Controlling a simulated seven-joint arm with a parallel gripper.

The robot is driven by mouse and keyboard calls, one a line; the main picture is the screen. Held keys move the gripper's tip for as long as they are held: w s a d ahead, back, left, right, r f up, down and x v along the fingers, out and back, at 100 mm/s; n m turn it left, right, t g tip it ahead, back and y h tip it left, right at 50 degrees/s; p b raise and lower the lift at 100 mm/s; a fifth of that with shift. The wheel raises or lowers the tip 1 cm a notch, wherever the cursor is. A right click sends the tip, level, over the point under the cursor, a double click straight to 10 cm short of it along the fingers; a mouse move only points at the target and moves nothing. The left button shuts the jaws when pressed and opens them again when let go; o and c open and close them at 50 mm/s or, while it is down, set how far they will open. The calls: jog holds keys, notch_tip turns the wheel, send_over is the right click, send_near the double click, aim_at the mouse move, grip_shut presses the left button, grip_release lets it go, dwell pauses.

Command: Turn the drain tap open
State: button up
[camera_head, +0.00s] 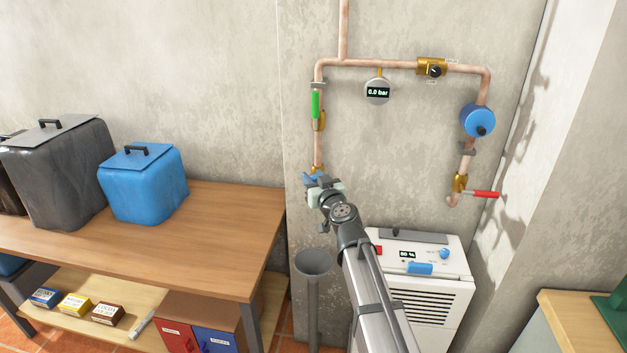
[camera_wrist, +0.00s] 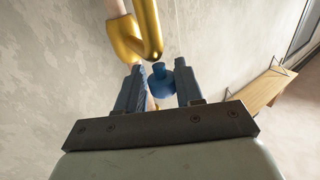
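The drain tap is at the lower end of the left copper pipe, above a grey funnel (camera_head: 313,263). Its brass body (camera_head: 317,167) is mostly hidden by my gripper in the head view. In the wrist view its brass bend (camera_wrist: 147,35) and round blue handle (camera_wrist: 161,84) show. My gripper (camera_head: 314,180) is right at the tap. In the wrist view my gripper (camera_wrist: 160,76) has its two blue fingers apart, with the blue handle showing between them. I see a gap beside the left finger; whether the right finger touches the handle I cannot tell.
A green lever (camera_head: 315,105) is above on the same pipe. A pressure gauge (camera_head: 378,91), a brass valve (camera_head: 431,67), a blue round unit (camera_head: 477,120) and a red lever (camera_head: 484,194) follow rightward. A white dehumidifier (camera_head: 440,262) stands below right; a wooden bench (camera_head: 225,215) is left.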

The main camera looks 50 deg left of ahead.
jog(key=v, duration=1.3)
jog(key=shift+f, duration=0.4)
jog(key=shift+o, duration=0.5)
jog(key=shift+s+d, duration=0.15)
jog(key=shift+d, duration=0.4)
jog(key=w+x, duration=0.1)
jog(key=x, duration=0.3)
jog(key=r+x, duration=0.1)
jog(key=x, duration=0.3)
jog(key=w+x, duration=0.1)
jog(key=x, duration=0.3)
jog(key=shift+w+d+r, duration=0.15)
jog(key=shift+w+d, duration=0.1)
jog(key=shift+w, duration=0.05)
jog(key=shift+d+r, duration=0.2)
jog(key=shift+c, duration=0.5)
jog(key=shift+f+v, duration=0.2)
jog(key=shift+v, duration=1)
jog(key=o, duration=0.4)
jog(key=shift+v, duration=0.95)
jog(key=shift+c, duration=0.2)
jog(key=shift+d+r, duration=0.4)
jog(key=shift+d, duration=0.35)
jog(key=shift+c, duration=0.9)
jog(key=shift+d, duration=0.35)
jog(key=shift+c, duration=0.9)
jog(key=v, duration=0.8)
jog(key=shift+w+d+f, duration=0.2)
jog(key=shift+w+d, duration=0.05)
jog(key=shift+d, duration=0.15)
